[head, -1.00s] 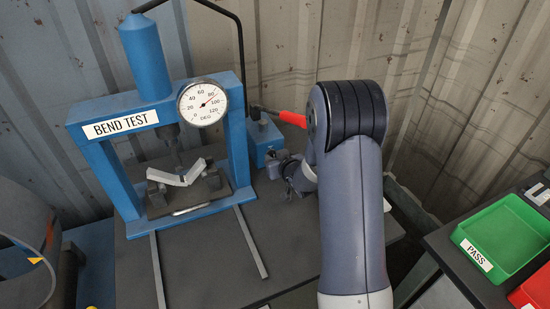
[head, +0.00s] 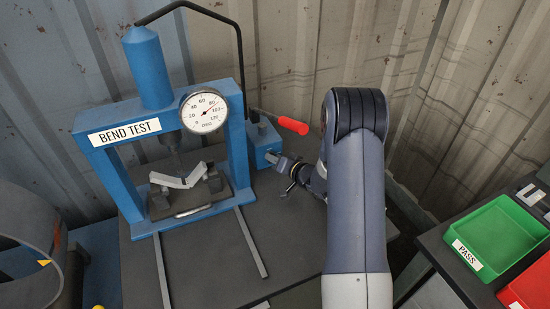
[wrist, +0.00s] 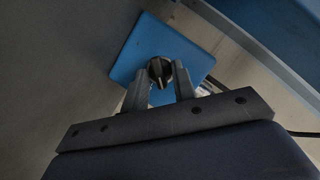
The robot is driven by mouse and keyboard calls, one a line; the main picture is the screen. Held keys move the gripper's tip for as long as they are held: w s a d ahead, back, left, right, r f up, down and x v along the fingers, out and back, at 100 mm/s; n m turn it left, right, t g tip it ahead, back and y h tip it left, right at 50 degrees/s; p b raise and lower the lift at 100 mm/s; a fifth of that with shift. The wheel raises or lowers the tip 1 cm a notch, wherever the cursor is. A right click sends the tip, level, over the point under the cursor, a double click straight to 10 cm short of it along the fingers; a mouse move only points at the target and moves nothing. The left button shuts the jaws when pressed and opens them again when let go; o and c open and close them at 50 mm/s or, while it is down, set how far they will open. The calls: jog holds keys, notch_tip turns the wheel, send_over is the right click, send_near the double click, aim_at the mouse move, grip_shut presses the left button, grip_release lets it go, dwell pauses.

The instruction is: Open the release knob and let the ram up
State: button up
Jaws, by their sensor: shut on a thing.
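The blue press labelled BEND TEST (head: 112,134) stands on the bench, with its dial gauge (head: 204,109) reading well up the scale. The blue pump block (head: 264,140) is right of the frame. My gripper (head: 273,158) is at the block's near face. In the wrist view, the dark release knob (wrist: 160,71) sits between my fingertips (wrist: 161,78), which are shut on it.
A red-gripped pump lever (head: 293,125) sticks out above the block, close over my gripper. A black hose (head: 239,60) arches behind the press. Green PASS (head: 505,240) and red (head: 532,290) trays are at right.

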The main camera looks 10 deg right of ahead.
jog(key=shift+d+f+m+y, duration=0.15)
jog(key=shift+m+y, duration=0.55)
jog(key=shift+m, duration=0.6)
jog(key=shift+t, duration=0.3)
jog(key=o, duration=0.6)
jog(key=shift+o, duration=0.2)
notch_tip(320, 180, up, 10)
jog(key=shift+b, duration=0.45)
